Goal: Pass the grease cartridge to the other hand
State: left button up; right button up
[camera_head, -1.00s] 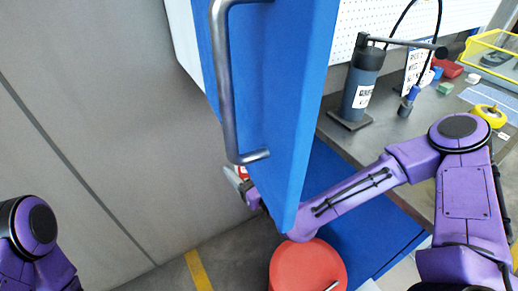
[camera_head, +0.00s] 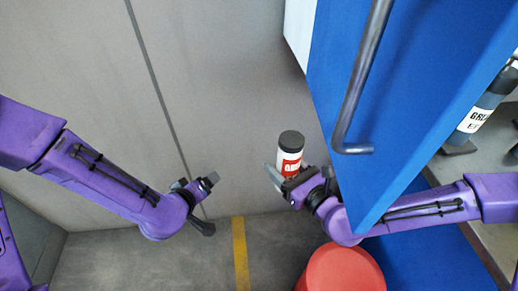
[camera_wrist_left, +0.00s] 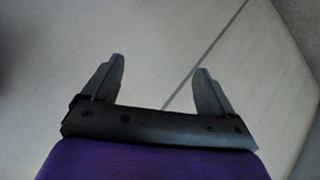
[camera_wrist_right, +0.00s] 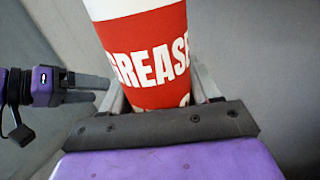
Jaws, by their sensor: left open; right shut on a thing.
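The grease cartridge (camera_head: 289,158) is a white and red cylinder with a dark cap, held upright in the head view. My right gripper (camera_head: 281,182) is shut on it. In the right wrist view the cartridge (camera_wrist_right: 150,62) stands between the fingers, its red band reading "GREASE"; its top is out of frame. My left gripper (camera_head: 210,203) is open and empty, to the left of the cartridge and apart from it. In the left wrist view only bare wall shows between the left fingers (camera_wrist_left: 157,88). The left gripper also shows at the left edge of the right wrist view (camera_wrist_right: 92,90).
A blue cabinet door (camera_head: 400,90) with a metal handle (camera_head: 361,85) stands open close to my right arm. A red drum (camera_head: 342,272) is below that arm. A grease pump (camera_head: 483,110) stands on the bench at right. The space between the grippers is clear.

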pick_arm(q)
jog(key=w+d+r+m+t+h, duration=0.1)
jog(key=d+r+m+h, duration=0.2)
jog(key=d+r, duration=0.35)
jog(key=w+d+r+m+t+h, duration=0.1)
jog(key=d+r+m+h, duration=0.15)
jog(key=r, duration=0.75)
pick_arm(e)
jog(key=shift+r, duration=0.1)
jog(key=shift+s, duration=0.1)
pick_arm(q)
jog(key=m+g+h, duration=0.4)
jog(key=m, duration=0.8)
send_near(300, 144)
jog(key=x, duration=0.4)
jog(key=a+f+x, duration=0.1)
jog(key=x, duration=0.3)
jog(key=w+x, duration=0.1)
jog(key=x, duration=0.3)
jog(key=shift+a+f, duration=0.1)
jog(key=shift+f, duration=0.15)
